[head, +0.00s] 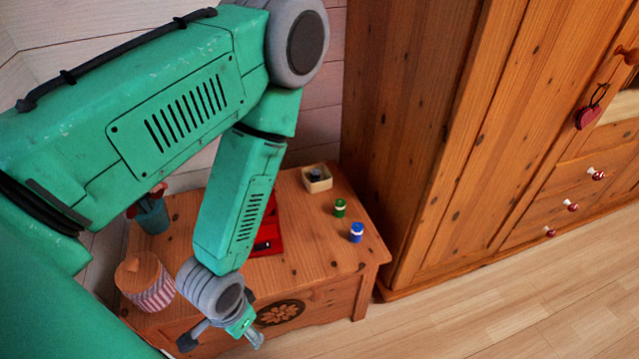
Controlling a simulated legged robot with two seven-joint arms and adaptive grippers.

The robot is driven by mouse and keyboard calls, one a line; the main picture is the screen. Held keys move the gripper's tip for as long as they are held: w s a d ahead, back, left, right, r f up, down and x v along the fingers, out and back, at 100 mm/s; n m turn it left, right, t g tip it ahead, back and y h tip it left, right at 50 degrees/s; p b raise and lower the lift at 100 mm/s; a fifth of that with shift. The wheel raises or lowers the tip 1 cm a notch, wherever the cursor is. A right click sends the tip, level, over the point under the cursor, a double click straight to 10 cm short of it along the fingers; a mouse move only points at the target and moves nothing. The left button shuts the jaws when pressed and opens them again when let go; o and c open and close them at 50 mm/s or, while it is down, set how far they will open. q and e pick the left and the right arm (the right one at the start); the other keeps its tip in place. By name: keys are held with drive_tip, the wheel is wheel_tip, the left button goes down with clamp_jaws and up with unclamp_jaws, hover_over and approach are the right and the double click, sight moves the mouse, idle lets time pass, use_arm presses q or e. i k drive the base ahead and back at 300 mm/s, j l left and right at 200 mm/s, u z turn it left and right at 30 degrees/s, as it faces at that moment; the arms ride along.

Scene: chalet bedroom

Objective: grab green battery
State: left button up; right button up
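The green battery (340,208) stands upright on the right part of the wooden chest top (305,245). A blue battery (356,232) stands upright just in front of it and to its right. My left gripper (222,341) hangs at the front left edge of the chest, nearer to me than the green battery and well to its left. Its fingers are spread and hold nothing that I can see. My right gripper is out of the picture.
A small open box (317,185) with a dark item inside stands behind the green battery. A red object (268,232) is partly hidden by my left arm. A striped jar (150,290) and a teal plant pot (152,217) stand left. A tall wooden wardrobe (410,130) borders the right.

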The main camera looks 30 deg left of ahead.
sight(339, 202)
drive_tip(key=i+l, duration=0.1)
drive_tip(key=i, duration=0.4)
drive_tip(key=u, duration=2.1)
